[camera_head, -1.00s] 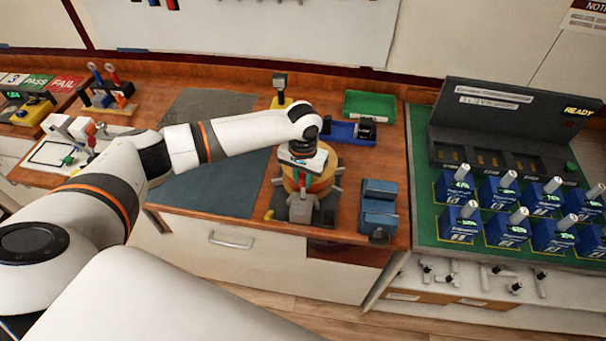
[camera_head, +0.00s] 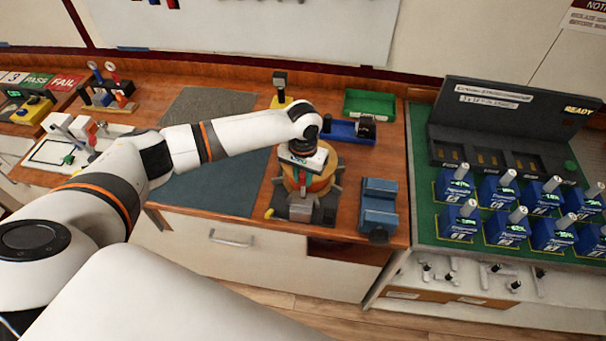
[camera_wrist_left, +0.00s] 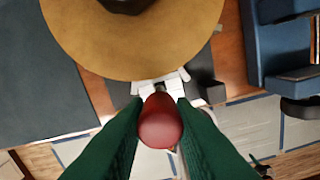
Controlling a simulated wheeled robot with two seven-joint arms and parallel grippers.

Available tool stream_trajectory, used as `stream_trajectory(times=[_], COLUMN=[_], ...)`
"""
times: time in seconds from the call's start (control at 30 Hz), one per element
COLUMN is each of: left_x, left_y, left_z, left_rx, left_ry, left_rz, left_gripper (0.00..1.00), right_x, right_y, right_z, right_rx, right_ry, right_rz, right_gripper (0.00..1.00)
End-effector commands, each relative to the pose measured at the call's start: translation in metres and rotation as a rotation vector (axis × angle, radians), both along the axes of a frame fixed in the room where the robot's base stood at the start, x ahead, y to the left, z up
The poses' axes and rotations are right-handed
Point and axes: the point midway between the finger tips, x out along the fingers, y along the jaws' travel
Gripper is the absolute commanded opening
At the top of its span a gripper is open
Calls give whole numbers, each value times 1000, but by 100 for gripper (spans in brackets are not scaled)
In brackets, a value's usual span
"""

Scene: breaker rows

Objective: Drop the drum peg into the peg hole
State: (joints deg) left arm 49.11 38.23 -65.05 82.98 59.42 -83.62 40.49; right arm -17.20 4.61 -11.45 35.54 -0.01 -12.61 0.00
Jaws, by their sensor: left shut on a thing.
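A red peg with a rounded end (camera_wrist_left: 160,122) is held between the green fingers of my left gripper (camera_wrist_left: 158,118) in the left wrist view. A tan round drum (camera_wrist_left: 90,42) lies beyond the peg in that view, with a dark opening at the top picture edge. The peg appears off to the side of this opening. My right gripper is not seen.
A blue clamp-like block (camera_head: 379,205) stands right of the drum. A green tray (camera_head: 371,103) and a blue holder (camera_head: 345,131) are behind it. A dark mat (camera_head: 213,180) lies left. Several blue breakers stand on the green bench (camera_head: 421,178) at right.

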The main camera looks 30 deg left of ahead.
Motion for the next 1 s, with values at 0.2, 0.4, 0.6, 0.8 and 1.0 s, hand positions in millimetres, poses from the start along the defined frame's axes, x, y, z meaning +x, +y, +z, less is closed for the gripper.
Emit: stream_trajectory(times=[0.2,0.4,0.6,0.8,1.0], left_x=[0,0,0,0,0], left_y=[0,0,0,0,0], left_z=[-4,-9,-15,-19,-24], left_rx=[-1,-1,-1,0,-1], left_ry=[1,1,1,1,0], left_rz=[0,0,0,-1,-1], left_gripper=[0,0,0,0,0], right_x=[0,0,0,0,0], right_y=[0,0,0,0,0], right_z=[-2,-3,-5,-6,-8], right_rx=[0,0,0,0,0], right_ry=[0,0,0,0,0], right_rz=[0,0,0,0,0], right_gripper=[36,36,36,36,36])
